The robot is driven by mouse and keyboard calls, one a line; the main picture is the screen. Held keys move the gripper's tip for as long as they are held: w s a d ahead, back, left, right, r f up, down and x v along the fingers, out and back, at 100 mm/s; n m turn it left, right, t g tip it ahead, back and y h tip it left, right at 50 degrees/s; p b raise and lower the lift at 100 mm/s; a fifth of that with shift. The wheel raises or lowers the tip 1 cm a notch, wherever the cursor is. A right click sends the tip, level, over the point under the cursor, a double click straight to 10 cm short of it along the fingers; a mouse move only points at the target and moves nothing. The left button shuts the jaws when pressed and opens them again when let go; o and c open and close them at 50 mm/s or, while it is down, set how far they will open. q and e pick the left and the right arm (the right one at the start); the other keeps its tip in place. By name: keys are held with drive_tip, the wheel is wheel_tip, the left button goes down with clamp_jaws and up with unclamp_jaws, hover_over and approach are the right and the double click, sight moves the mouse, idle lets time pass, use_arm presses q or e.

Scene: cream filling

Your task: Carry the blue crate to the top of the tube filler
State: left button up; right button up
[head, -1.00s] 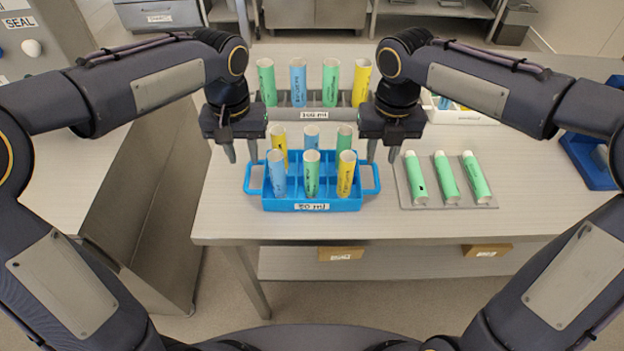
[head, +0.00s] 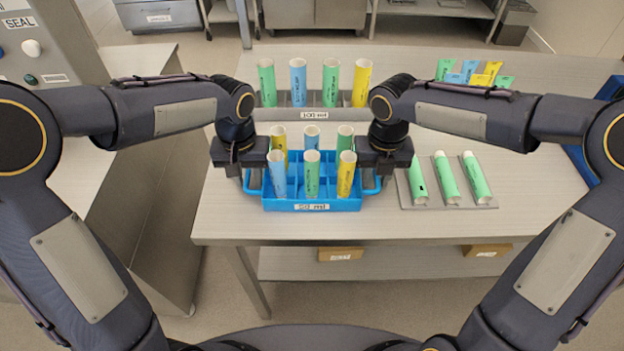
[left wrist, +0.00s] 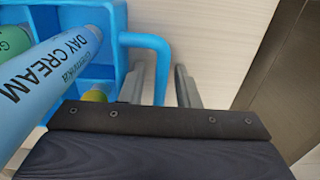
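The blue crate (head: 312,206), labelled 50 ml, stands on the table and holds several blue, green and yellow tubes upright. My left gripper (head: 245,180) is down at the crate's left handle. In the left wrist view its two fingers (left wrist: 161,88) are apart, with the blue handle (left wrist: 150,42) between them and a gap beside the right finger. My right gripper (head: 374,182) is down at the crate's right handle; its fingers are mostly hidden. A grey machine with a SEAL label (head: 45,55) stands at the upper left; I cannot tell whether it is the tube filler.
A grey rack (head: 315,122) labelled 100 ml with taller tubes stands behind the crate. A grey tray (head: 420,204) with three green tubes lies to the right. More tubes (head: 470,70) stand at the back right. A grey counter (head: 160,160) is to the left, across a gap.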

use_arm(q)
clamp_jaws()
use_arm(e)
clamp_jaws()
use_arm(q)
drive_tip(key=shift+r, duration=0.2)
use_arm(e)
drive_tip(key=shift+r, duration=0.2)
